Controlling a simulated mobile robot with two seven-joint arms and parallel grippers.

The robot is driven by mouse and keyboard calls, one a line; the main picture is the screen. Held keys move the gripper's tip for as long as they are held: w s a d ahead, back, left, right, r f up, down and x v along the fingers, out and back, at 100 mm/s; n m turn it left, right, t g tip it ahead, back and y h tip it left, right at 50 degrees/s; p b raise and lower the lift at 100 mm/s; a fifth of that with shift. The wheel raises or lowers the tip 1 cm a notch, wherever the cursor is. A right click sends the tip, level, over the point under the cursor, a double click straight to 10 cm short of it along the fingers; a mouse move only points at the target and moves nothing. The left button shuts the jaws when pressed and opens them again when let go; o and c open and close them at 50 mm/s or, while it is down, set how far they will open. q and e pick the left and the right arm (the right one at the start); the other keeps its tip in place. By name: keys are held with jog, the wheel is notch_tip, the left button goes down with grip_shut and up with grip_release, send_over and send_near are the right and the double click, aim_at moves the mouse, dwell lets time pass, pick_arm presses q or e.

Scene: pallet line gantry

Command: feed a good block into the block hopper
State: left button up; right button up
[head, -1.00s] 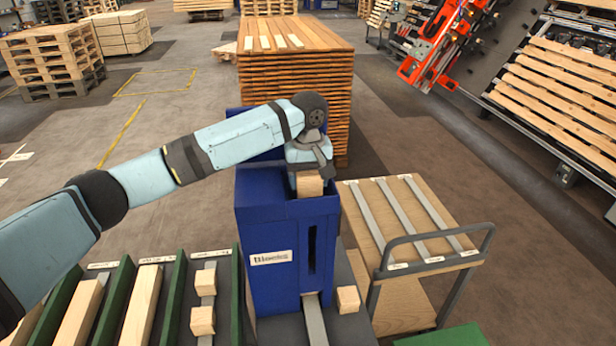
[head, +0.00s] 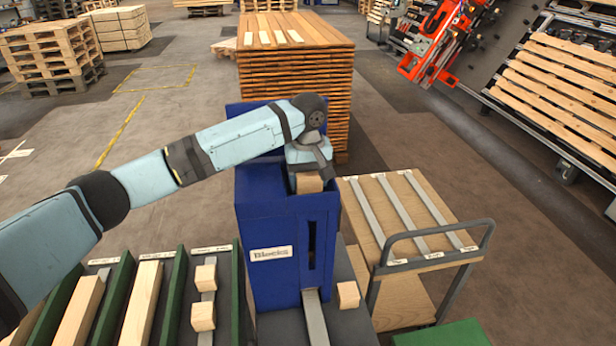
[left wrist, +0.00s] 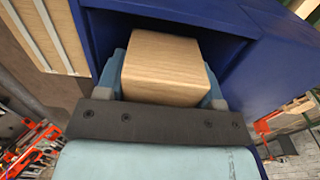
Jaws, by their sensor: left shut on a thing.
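The blue block hopper (head: 290,225) stands in the middle of the head view with a "Blocks" label on its front. My left gripper (left wrist: 164,80) is shut on a wooden block (head: 309,183) at the hopper's open top. In the left wrist view the held block (left wrist: 165,62) sits between the two fingers, in front of the dark hopper opening. Whether the block touches the hopper inside cannot be told. Two loose blocks (head: 204,317) lie in the lane left of the hopper, and one block (head: 348,295) lies to its right. My right gripper is not in view.
Green dividers (head: 172,295) separate lanes with long boards (head: 142,302) at the lower left. A wooden cart (head: 415,215) with metal strips and a grey handle stands close right of the hopper. A tall board stack (head: 295,85) stands behind it.

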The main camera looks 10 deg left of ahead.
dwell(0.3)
pick_arm(q)
jog(key=o, duration=1)
jog(key=shift+f, duration=0.1)
notch_tip(320, 180, up, 2)
jog(key=shift+w+r+b, duration=0.1)
jog(key=shift+b, duration=0.25)
notch_tip(320, 180, up, 10)
jog(key=shift+r+b, duration=0.25)
jog(key=shift+b, duration=0.7)
jog(key=shift+r, duration=0.65)
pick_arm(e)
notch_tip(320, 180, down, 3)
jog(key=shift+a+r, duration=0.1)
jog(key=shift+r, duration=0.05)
pick_arm(q)
jog(key=shift+f, duration=0.1)
